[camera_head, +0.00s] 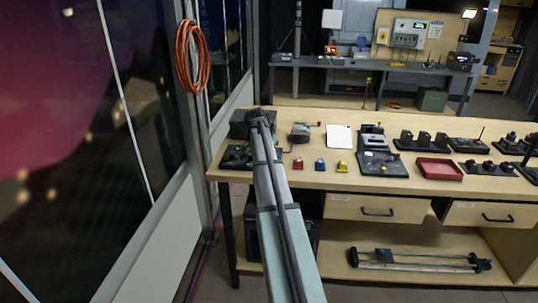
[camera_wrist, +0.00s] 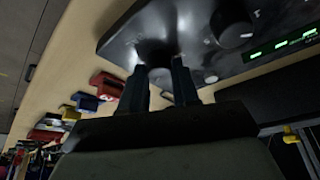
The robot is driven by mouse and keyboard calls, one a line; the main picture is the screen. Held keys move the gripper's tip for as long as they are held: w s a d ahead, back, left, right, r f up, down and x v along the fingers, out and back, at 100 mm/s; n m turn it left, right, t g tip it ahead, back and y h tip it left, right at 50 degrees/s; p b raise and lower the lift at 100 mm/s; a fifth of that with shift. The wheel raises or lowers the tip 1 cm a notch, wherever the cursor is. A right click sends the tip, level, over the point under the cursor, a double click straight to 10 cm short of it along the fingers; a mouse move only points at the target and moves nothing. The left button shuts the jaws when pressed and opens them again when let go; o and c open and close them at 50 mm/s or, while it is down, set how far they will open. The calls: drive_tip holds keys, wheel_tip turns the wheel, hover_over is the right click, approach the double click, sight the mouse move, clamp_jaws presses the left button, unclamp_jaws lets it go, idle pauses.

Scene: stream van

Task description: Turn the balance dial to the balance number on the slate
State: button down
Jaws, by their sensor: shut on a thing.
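My gripper (camera_wrist: 160,72) has its two dark fingers at the face of a black control panel (camera_wrist: 118,40), shut on a dial there that the fingers and glare mostly hide. I cannot read a label or pointer on it. A second black knob (camera_wrist: 232,27) stands to its right, clear of the fingers. In the head view my arm hides most of the gripper, which is over the table's left end near a black panel (camera_head: 234,157). A white slate-like board (camera_head: 339,136) lies on the table; no number on it is readable.
Small green displays (camera_wrist: 282,44) glow on the panel's right. Red (camera_head: 298,164), blue (camera_head: 320,164) and yellow (camera_head: 342,167) small items sit right of my arm. A grey device (camera_head: 382,164) and a red tray (camera_head: 439,168) stand further right. A window wall is at left.

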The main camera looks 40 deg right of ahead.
idle(0.3)
drive_tip(key=c, duration=0.8)
unclamp_jaws()
drive_tip(key=shift+c, duration=0.2)
drive_tip(key=v, duration=1.3)
drive_tip(key=shift+a+r, duration=0.15)
drive_tip(key=shift+r, duration=0.2)
